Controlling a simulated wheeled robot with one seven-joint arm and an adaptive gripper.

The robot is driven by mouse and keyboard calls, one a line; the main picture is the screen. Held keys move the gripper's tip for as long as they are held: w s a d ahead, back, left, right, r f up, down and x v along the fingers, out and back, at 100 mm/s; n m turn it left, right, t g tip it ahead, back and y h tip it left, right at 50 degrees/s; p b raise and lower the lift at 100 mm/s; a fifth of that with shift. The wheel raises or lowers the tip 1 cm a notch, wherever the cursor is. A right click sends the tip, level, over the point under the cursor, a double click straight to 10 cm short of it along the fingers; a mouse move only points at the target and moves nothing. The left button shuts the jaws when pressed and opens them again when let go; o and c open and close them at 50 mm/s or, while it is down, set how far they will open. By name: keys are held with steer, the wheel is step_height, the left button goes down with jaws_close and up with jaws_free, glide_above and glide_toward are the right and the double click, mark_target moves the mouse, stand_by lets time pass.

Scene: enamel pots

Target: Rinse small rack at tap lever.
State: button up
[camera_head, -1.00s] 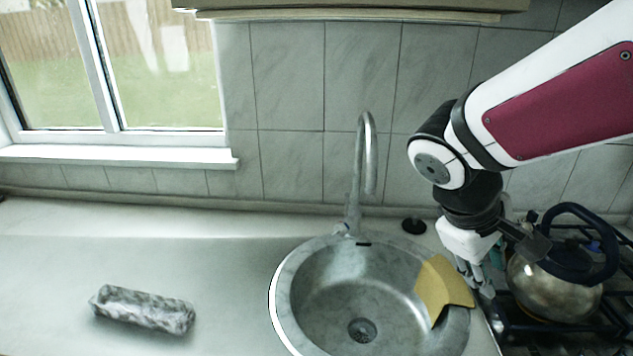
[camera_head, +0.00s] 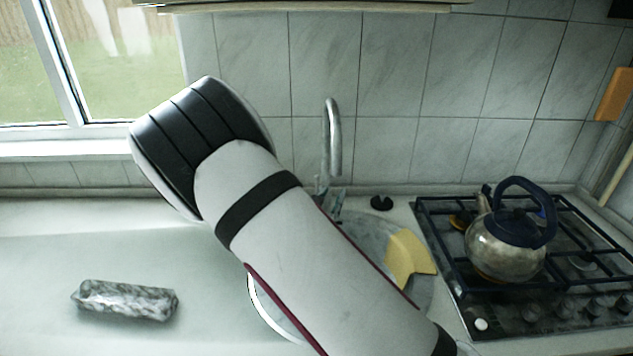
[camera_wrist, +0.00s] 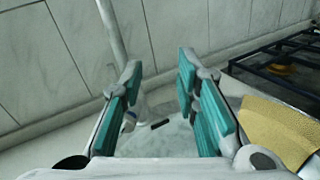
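The curved metal tap (camera_head: 333,140) stands behind the round sink (camera_head: 372,240), with small lever parts (camera_head: 338,198) at its base. In the wrist view the tap pipe (camera_wrist: 113,30) rises beyond the left finger, and its base shows low between the fingers. My gripper (camera_wrist: 158,75) is open, its teal-padded fingers apart with nothing between them. It points towards the tap and back wall. In the head view my arm hides the gripper and much of the sink. I cannot make out a small rack in either view.
A yellow piece (camera_head: 408,257) lies over the sink's right side, also at right in the wrist view (camera_wrist: 280,130). A kettle (camera_head: 507,240) stands on the hob (camera_head: 470,318) at right. A grey mottled roll (camera_head: 125,300) lies on the left counter, which is otherwise clear.

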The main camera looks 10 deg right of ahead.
mark_target(317, 183)
steer(key=w+a+f+n+t+y, duration=0.2)
steer(key=a+f+n+y, duration=0.15)
steer(key=a+n, duration=0.2)
steer(key=shift+m, duration=0.35)
steer(key=x, duration=1.3)
steer(key=shift+w+d+f, duration=0.1)
steer(key=shift+d+f, duration=0.05)
steer(key=shift+f, duration=0.2)
jaws_close()
